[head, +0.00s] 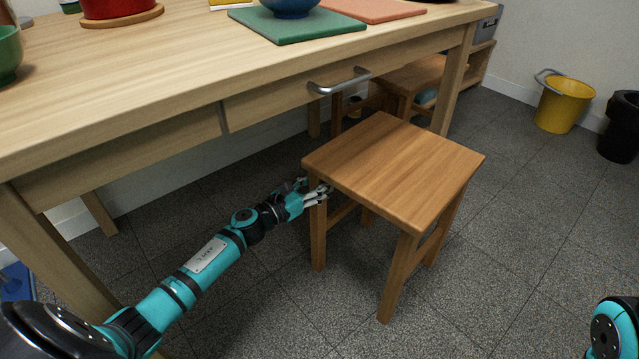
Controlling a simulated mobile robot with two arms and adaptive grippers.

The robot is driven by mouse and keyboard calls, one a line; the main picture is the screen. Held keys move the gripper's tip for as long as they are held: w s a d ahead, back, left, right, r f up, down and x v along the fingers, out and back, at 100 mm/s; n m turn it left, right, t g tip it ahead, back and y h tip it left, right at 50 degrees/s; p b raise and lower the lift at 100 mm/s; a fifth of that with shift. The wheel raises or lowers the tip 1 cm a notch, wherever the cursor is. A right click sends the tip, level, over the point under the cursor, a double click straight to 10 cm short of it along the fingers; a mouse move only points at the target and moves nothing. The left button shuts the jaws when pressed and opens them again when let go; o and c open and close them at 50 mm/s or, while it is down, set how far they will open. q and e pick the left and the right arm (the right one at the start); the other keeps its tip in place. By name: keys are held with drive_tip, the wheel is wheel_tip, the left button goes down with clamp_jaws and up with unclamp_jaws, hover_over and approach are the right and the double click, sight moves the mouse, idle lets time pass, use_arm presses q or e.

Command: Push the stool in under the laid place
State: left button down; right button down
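A square wooden stool (395,168) stands upright on the floor in front of the table (130,70). Its far corner comes close to the table's front edge, and most of its seat is out from under the top. On the tabletop, a blue bowl (290,8) rests on a green mat (295,27); the bowl's top is cut off. My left gripper (319,194) is low beside the stool's left leg, just under the seat edge. Its fingers overlap the leg in view; I cannot tell whether they grip it. My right gripper is out of view.
A drawer handle (340,82) sticks out above the stool's far side. Another wooden seat (415,75) stands behind, near the table's right leg (455,80). A yellow bucket (563,105) and black bin (622,130) stand far right. Floor right of the stool is clear.

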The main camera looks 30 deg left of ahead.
use_arm(q)
drive_tip(key=c, duration=0.9)
unclamp_jaws()
drive_tip(key=shift+a, duration=0.1)
